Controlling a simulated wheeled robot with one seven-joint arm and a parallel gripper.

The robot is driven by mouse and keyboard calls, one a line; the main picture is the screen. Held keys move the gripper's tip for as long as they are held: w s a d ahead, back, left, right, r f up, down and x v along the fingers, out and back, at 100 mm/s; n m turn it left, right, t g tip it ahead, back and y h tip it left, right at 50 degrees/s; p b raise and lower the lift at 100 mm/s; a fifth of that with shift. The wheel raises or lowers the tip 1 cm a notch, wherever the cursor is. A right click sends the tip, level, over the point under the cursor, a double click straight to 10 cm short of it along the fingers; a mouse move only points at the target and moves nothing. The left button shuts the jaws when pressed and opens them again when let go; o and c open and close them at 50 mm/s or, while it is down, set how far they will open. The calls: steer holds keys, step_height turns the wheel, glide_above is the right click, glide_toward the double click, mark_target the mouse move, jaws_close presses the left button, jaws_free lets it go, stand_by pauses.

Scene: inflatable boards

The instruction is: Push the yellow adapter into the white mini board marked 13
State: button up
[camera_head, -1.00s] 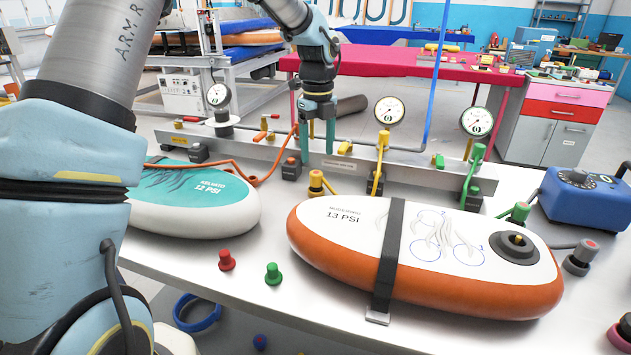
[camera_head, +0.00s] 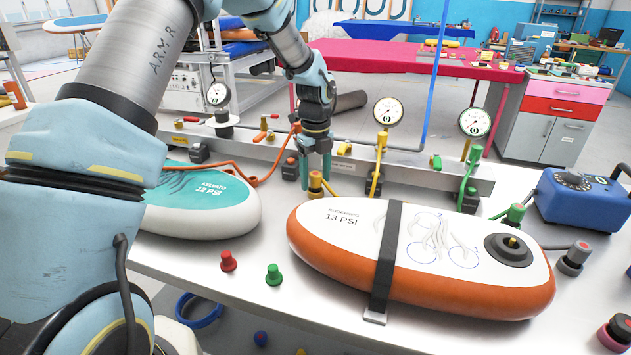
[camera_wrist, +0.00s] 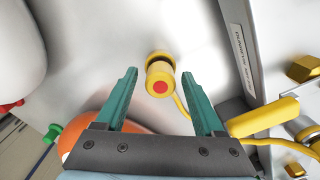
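The yellow adapter (camera_head: 315,190) stands on the table behind the left end of the mini board. In the wrist view the yellow adapter (camera_wrist: 159,64) has a red end and a yellow hose. My gripper (camera_head: 316,176) is open above it. In the wrist view the adapter lies between the spread teal fingertips of my gripper (camera_wrist: 160,73), with gaps on both sides. The white mini board (camera_head: 355,250) with an orange side reads 13 PSI, and a black strap crosses it. Its dark round valve (camera_head: 508,249) is at the right end.
A board marked 12 PSI (camera_head: 235,215) lies at left. A metal rail (camera_head: 345,165) with gauges and hoses runs behind. A green adapter (camera_head: 514,214) and blue box (camera_head: 580,198) are at right. Red (camera_head: 228,261) and green (camera_head: 273,274) plugs stand in front.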

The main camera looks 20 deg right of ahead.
jaws_close()
stand_by(0.3)
steer(key=shift+r, duration=0.1)
